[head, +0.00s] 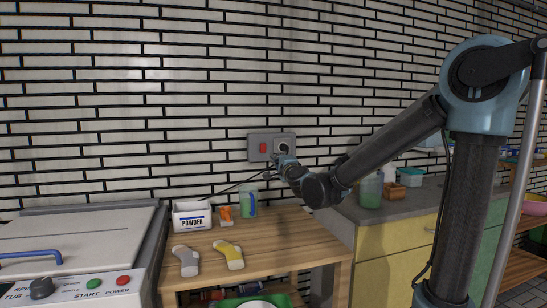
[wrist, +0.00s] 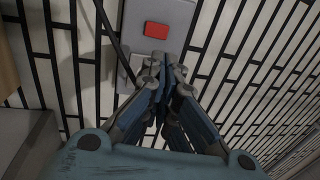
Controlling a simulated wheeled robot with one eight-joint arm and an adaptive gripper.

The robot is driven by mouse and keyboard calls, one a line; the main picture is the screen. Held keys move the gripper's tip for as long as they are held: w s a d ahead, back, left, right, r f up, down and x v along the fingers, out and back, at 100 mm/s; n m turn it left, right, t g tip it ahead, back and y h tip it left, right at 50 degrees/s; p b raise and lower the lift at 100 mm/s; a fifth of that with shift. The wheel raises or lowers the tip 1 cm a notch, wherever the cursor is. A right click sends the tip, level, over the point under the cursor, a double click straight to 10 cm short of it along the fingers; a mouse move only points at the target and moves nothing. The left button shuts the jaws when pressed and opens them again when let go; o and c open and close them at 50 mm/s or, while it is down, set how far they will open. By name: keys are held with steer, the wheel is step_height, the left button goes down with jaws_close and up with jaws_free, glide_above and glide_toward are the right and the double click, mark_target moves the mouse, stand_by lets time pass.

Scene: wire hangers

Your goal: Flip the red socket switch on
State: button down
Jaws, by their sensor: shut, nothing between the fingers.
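The red switch (head: 263,147) sits on the left part of a grey socket plate (head: 271,138) on the brick wall. In the wrist view the red switch (wrist: 157,29) shows in full on the grey plate (wrist: 176,12), just beyond the fingertips. My gripper (head: 279,160) is at the lower right of the plate in the head view, close to the wall. In the wrist view my gripper (wrist: 158,62) has its fingertips together with nothing between them. The fingers cover part of the socket. I cannot tell whether the fingertips touch the plate.
A wooden table (head: 285,232) below holds a powder box (head: 192,216), an orange item (head: 226,213), a green cup (head: 249,204) and two socks (head: 229,254). A washing machine (head: 80,245) stands at left, a counter (head: 400,204) at right. A dark cable (wrist: 112,30) runs beside the plate.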

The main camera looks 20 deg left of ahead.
steer(key=x, duration=1.3)
steer(key=shift+d, duration=0.1)
steer(key=shift+w, duration=0.1)
steer(key=shift+w+a+r, duration=0.25)
steer(key=shift+w, duration=0.05)
steer(key=shift+s+d, duration=0.1)
glide_toward(266, 145)
steer(key=s+d+r, duration=0.3)
steer(key=s, duration=0.2)
steer(key=shift+d, duration=0.35)
steer(key=shift+s, duration=0.1)
